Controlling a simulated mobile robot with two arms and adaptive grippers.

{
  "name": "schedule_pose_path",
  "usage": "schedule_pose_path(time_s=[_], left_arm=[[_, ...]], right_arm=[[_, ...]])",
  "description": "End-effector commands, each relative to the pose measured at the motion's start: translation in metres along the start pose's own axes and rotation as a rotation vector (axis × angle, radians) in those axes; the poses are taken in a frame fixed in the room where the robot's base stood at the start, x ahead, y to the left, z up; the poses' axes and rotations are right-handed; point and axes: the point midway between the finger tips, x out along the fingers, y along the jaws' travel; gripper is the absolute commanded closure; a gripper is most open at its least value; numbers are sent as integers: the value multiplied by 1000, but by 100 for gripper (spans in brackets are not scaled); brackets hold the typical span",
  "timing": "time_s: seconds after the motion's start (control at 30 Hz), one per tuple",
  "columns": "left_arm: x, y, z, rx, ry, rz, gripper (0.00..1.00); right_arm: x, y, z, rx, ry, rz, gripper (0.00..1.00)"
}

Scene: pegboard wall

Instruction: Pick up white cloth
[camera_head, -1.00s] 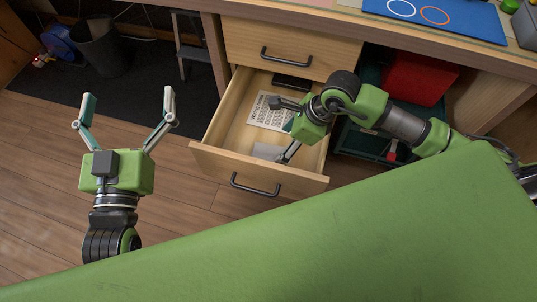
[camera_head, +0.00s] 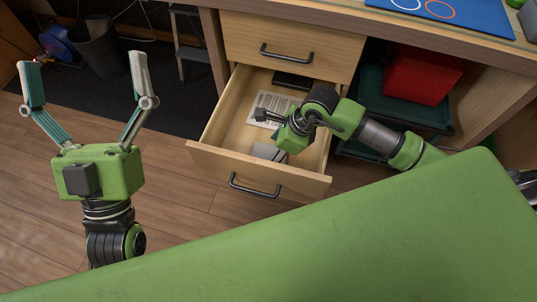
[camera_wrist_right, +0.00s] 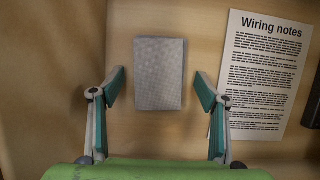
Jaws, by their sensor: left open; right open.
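A pale grey-white folded rectangle, seemingly the white cloth (camera_wrist_right: 158,74), lies flat on the bottom of the open drawer (camera_head: 232,128). In the head view the cloth (camera_head: 264,152) shows only partly beside my right gripper (camera_head: 270,136), which hides the rest. My right gripper (camera_wrist_right: 159,76) is open above the drawer, its two fingers to the left and right of the cloth in the wrist view, with gaps on both sides. My left gripper (camera_head: 83,62) is open and empty over the floor, left of the drawer.
A "Wiring notes" sheet (camera_wrist_right: 262,75) lies right of the cloth, its edge close to my right finger. A dark object (camera_head: 292,80) is at the drawer's back. The drawer walls surround my right gripper. A closed drawer (camera_head: 290,40) is above; a red box (camera_head: 420,78) stands right.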

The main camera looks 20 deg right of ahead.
Motion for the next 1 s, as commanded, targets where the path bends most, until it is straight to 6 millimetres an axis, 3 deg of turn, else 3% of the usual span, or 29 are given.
schedule_pose_path(time_s=[0.33,0.47,0.5,1.0], left_arm=[[0,1,-7,-2,32,1,5],[0,1,-7,-2,31,1,5],[0,1,-7,-2,31,1,5],[2,0,-2,-1,6,1,5]], right_arm=[[3,0,0,0,0,0,32],[3,0,0,0,0,0,66],[3,0,0,0,0,0,68],[-2,0,2,-1,-1,-1,68]])
